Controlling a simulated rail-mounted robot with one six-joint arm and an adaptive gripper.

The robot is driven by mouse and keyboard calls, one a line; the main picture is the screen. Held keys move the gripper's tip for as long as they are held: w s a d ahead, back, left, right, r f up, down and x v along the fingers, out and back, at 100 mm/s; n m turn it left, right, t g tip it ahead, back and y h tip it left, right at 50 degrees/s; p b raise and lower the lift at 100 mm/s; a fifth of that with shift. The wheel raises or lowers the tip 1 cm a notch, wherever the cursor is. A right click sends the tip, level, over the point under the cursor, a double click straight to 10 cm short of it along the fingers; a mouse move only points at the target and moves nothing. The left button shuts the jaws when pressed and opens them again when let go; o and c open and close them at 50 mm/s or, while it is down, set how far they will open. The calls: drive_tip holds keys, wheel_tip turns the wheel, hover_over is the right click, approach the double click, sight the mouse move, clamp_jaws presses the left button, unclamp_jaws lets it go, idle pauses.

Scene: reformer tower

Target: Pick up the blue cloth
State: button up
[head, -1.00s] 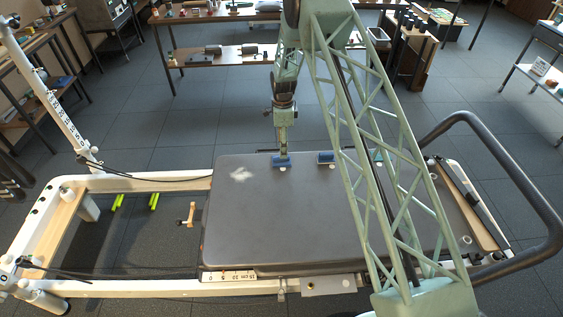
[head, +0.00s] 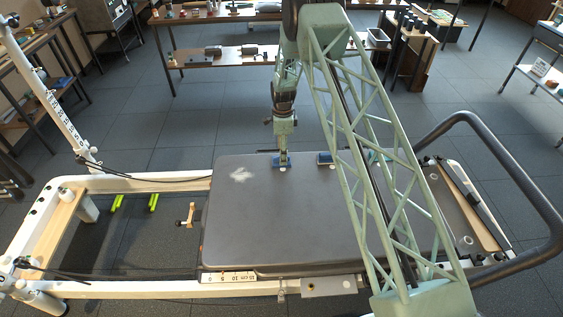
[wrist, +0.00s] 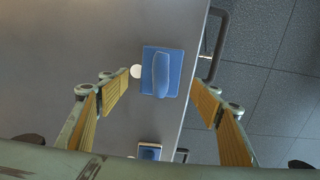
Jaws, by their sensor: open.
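The blue cloth (wrist: 162,72) lies folded, with a raised ridge, on the dark padded carriage (head: 270,220) near its far edge. In the head view the cloth (head: 276,165) is partly hidden by my gripper (head: 283,160), which points down at it. In the wrist view my gripper (wrist: 162,94) is open, with one ribbed tan finger on each side of the cloth's line and a gap to both. The fingers do not touch the cloth. I cannot tell the exact height left between fingertips and carriage.
A second blue item (head: 324,157) lies to the right, partly behind my arm. A small white round piece (wrist: 136,71) sits beside the cloth. A pale mark (head: 240,174) is on the carriage. A dark handle (wrist: 216,45) runs past the carriage edge. The carriage's middle is clear.

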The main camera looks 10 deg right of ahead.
drive_tip(key=shift+f+b, duration=0.4)
drive_tip(key=shift+f, duration=1.45)
drive_tip(key=shift+c, duration=0.4)
drive_tip(key=c, duration=0.9)
drive_tip(key=shift+r, duration=0.1)
drive_tip(key=shift+w+r+p, duration=0.1)
drive_tip(key=shift+r+p, duration=0.45)
drive_tip(key=shift+r, duration=1.25)
drive_tip(key=s+d, duration=0.1)
drive_tip(key=s, duration=0.4)
drive_tip(key=s+d+p, duration=0.1)
drive_tip(key=s, duration=0.4)
drive_tip(key=s+d+r+p, duration=0.1)
drive_tip(key=s+d, duration=0.1)
drive_tip(key=s, duration=0.3)
drive_tip(key=shift+s+d+r, duration=0.1)
drive_tip(key=shift+s, duration=0.15)
drive_tip(key=shift+o, duration=0.8)
